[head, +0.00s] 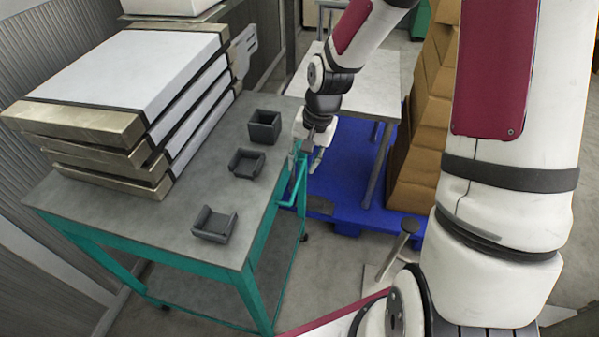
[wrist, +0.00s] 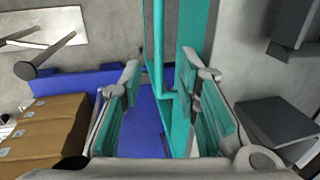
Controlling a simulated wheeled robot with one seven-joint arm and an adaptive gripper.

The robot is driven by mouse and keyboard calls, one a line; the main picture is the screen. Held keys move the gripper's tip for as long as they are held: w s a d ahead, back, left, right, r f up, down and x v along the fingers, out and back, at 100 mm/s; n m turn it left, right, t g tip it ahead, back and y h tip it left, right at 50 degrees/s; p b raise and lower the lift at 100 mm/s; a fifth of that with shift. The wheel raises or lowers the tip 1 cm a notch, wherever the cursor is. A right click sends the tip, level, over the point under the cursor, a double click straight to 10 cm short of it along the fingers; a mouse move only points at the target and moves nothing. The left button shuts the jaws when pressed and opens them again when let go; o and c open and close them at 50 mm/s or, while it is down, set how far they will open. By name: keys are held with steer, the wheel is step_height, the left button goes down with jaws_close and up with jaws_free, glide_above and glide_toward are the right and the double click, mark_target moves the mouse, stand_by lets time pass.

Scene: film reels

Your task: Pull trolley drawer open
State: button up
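The trolley (head: 258,215) has a grey top and a teal frame, and stands left of centre in the head view. A teal bar handle (head: 299,186) sticks out from its right side, just under the top. My gripper (head: 308,160) points down at the far part of this handle. In the wrist view my gripper (wrist: 160,70) is open, with a finger on each side. The teal handle bar (wrist: 158,45) runs between the fingers, and the trolley's teal edge (wrist: 197,25) is close to the right finger. I cannot tell whether either finger touches the bar. The drawer front is mostly hidden.
Stacked white cases (head: 130,75) and several small dark open boxes (head: 247,163) rest on the trolley top. A blue pallet (head: 345,200) lies on the floor to the right, with a white table (head: 370,80) and stacked brown cartons (head: 425,140) beyond. A stool-like post (head: 400,240) stands nearer.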

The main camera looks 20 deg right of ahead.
mark_target(299, 177)
steer(key=shift+w+a+f+b, duration=0.15)
steer(key=shift+a+f, duration=0.05)
steer(key=shift+f, duration=0.9)
steer(key=shift+w+a+f+b, duration=0.1)
steer(key=shift+a+f+b, duration=0.05)
steer(key=shift+f, duration=0.95)
jaws_close()
